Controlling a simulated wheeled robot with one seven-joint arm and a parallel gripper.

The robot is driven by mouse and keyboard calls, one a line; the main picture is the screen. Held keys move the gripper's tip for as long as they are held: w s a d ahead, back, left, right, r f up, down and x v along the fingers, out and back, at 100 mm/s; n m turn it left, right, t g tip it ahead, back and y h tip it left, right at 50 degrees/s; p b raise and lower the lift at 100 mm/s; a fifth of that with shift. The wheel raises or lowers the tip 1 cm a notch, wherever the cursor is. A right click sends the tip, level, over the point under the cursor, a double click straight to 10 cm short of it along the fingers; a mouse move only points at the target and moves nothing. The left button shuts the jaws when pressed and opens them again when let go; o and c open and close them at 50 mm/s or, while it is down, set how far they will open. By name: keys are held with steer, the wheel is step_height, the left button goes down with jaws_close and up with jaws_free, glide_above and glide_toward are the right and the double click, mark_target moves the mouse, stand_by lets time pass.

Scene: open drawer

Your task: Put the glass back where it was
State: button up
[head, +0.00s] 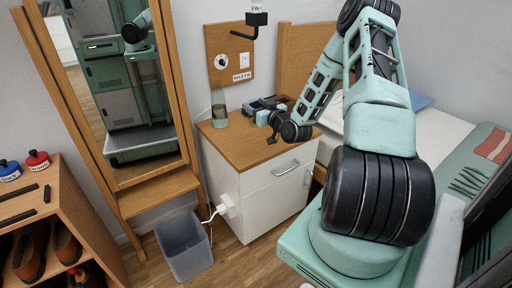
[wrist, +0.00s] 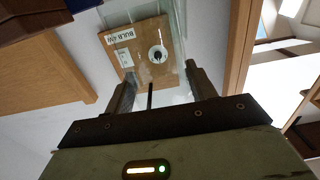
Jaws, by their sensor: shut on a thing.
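The glass is clear and see-through. In the wrist view my gripper (wrist: 158,82) is shut on the glass (wrist: 172,40), with one dark finger on each side of it. The glass runs out past the top edge of that view. In the head view a tall, green-tinted glass (head: 219,108) shows upright at the back left of the white bedside cabinet (head: 258,147), over its wooden top. My arm comes in from the right, low over this top. The finger contact is hard to make out there, and I cannot tell whether the glass base touches the top.
A mirror stands left, a grey bin (head: 184,246) below. The front of the cabinet top looks clear.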

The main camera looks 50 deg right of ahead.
mark_target(256, 127)
step_height(256, 127, down, 9)
steer(key=shift+f+b, duration=0.1)
steer(key=shift+b, duration=0.65)
steer(key=shift+f, duration=0.1)
steer(key=o, duration=1.1)
steer(key=shift+o, duration=0.2)
steer(key=shift+r, duration=0.2)
steer(key=p+v, duration=0.1)
steer(key=v, duration=1.1)
